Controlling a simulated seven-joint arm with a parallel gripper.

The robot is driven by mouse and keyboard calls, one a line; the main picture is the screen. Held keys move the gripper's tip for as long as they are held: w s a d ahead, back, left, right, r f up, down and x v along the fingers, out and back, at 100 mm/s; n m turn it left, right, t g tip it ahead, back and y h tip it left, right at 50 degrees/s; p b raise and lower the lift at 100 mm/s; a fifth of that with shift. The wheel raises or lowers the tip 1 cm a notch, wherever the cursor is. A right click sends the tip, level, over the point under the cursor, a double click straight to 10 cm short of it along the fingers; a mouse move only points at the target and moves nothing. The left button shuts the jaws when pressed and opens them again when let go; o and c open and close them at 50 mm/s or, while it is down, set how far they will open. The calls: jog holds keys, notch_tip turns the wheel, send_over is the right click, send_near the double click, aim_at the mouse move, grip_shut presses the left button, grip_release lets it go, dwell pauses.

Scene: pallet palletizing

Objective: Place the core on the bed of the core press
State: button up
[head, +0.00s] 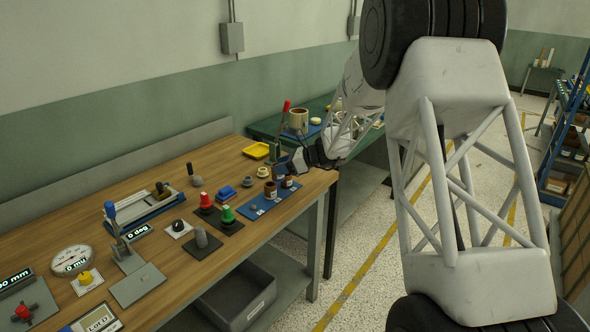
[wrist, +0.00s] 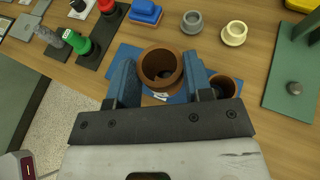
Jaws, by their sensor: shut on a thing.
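My gripper (wrist: 162,84) has its blue fingers shut on a brown hollow cup, likely the core (wrist: 182,60), at the blue mat. It also shows in the head view (head: 270,189). I cannot tell whether the cup touches the mat or is raised. A second brown cup (wrist: 238,84) stands just right of the gripper. In the wrist view, a green plate with a post and a grey knob (wrist: 284,70) lies at the right; it may be the core press. In the head view, a green post (head: 273,152) rises beside my wrist.
Grey (wrist: 192,20) and cream (wrist: 234,34) rings stand behind the cup. A blue block (wrist: 146,12), a green knob (wrist: 77,42) and a red knob (wrist: 106,5) are to the left. A yellow tray (head: 256,150) lies farther back. The wooden bench (head: 170,205) ends close on the right.

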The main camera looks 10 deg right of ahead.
jog(key=w+d+r+m+t, duration=0.1)
jog(key=w+d, duration=0.3)
jog(key=w, duration=0.6)
jog(key=w+d+r+m+t, duration=0.1)
jog(key=w+d, duration=0.3)
jog(key=w, duration=0.6)
jog(key=shift+d+r+t+h, duration=0.2)
jog(key=shift+t+h, duration=0.2)
jog(key=shift+f, duration=3.1)
jog(key=shift+f, duration=1.9)
jog(key=shift+f, duration=0.15)
jog(key=o, duration=0.9)
